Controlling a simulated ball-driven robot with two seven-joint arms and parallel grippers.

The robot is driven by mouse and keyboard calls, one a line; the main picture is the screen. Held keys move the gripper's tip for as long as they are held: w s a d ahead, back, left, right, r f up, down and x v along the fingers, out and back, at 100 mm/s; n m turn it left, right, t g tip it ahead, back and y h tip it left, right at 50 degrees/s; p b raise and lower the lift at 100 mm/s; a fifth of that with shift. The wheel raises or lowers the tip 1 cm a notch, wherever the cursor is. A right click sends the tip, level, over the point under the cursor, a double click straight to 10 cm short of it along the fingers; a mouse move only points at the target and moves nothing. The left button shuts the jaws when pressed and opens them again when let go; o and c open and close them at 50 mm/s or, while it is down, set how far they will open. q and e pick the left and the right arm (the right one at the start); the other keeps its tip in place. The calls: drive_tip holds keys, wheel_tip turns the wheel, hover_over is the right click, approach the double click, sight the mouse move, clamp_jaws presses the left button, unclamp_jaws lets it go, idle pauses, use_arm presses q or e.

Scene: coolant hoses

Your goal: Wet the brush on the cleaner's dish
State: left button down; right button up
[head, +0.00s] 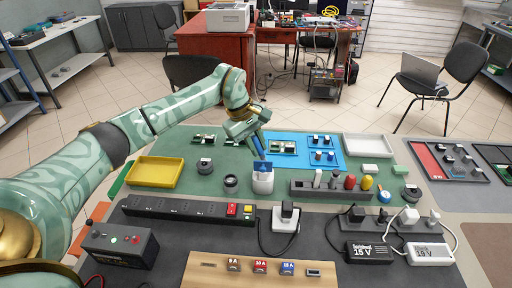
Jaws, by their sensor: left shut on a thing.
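My left gripper (257,137) is over the green mat at the middle of the head view, pointing down. It is shut on a slim blue thing that looks like the brush (259,149). The brush is tilted, and its lower end is close above a white cleaner container (263,184) with a blue top (262,165). I cannot tell whether the brush touches the blue top, and its bristles are too small to make out. My right gripper is not in view.
A yellow tray (132,182) and a dark round pot (231,188) are left of the container. A grey holder (302,188) with several tools stands close on its right. A blue mat (327,139) with circuit boards lies behind. A black power strip (160,206) runs in front.

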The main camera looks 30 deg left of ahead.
use_arm(q)
drive_tip(key=shift+r+p, duration=1.35)
drive_tip(key=shift+r, duration=0.85)
drive_tip(key=shift+r, duration=0.1)
